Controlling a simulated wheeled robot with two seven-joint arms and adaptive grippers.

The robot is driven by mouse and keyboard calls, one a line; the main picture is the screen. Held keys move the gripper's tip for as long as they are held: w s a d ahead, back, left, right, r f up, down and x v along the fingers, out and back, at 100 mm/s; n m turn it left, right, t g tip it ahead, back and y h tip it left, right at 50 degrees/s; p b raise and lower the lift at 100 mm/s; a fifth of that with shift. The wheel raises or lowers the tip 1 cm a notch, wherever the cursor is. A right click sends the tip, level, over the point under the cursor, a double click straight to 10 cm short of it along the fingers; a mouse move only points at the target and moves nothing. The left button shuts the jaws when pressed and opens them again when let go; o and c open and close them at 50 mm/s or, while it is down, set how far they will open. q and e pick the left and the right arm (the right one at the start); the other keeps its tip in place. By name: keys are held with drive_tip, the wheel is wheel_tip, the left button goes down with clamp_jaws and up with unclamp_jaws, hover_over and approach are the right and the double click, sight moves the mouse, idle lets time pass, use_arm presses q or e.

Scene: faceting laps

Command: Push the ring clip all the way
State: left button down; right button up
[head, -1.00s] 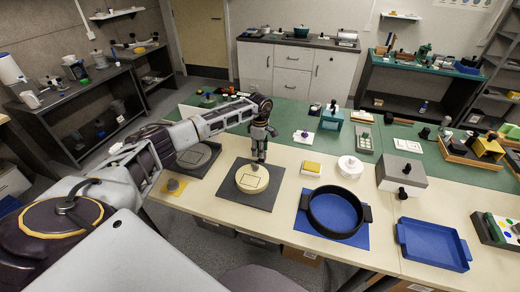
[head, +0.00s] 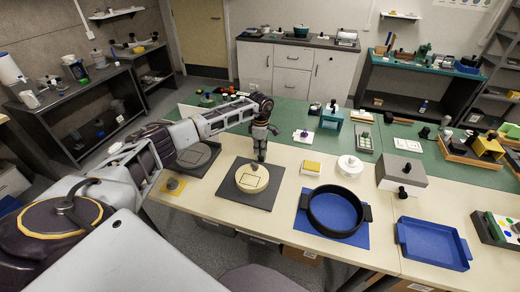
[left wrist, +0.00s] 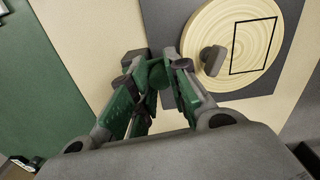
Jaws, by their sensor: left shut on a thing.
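A round cream disc (head: 252,179) with a black rectangle outline lies on a dark grey square mat (head: 267,198). It also shows in the left wrist view (left wrist: 233,78), at the upper right. My left gripper (head: 260,156) points down at the disc's far edge. My right gripper is out of view.
A black ring-shaped pan (head: 338,211) on a blue mat and a blue tray (head: 433,243) stand to the right. Bare table lies between the mats.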

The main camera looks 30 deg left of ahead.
use_arm(q)
drive_tip(key=n, duration=0.2)
drive_tip(key=d+n, duration=0.1)
drive_tip(key=n, duration=0.1)
drive_tip(key=shift+w+b, duration=0.35)
drive_tip(key=n, duration=0.2)
drive_tip(key=w+d+n, duration=0.1)
drive_tip(key=n, duration=0.1)
drive_tip(key=shift+w+d+n+b, duration=0.15)
drive_tip(key=shift+w+n, duration=0.25)
drive_tip(key=shift+n, duration=0.95)
drive_tip(key=shift+w+a+n+b, duration=0.15)
drive_tip(key=shift+w+n, duration=0.3)
drive_tip(key=shift+n, duration=0.85)
drive_tip(key=shift+w+d+n+b, duration=0.2)
drive_tip(key=shift+w+n, duration=0.2)
drive_tip(key=shift+n, duration=0.95)
drive_tip(key=shift+r, duration=0.1)
drive_tip(key=c, duration=1.3)
unclamp_jaws()
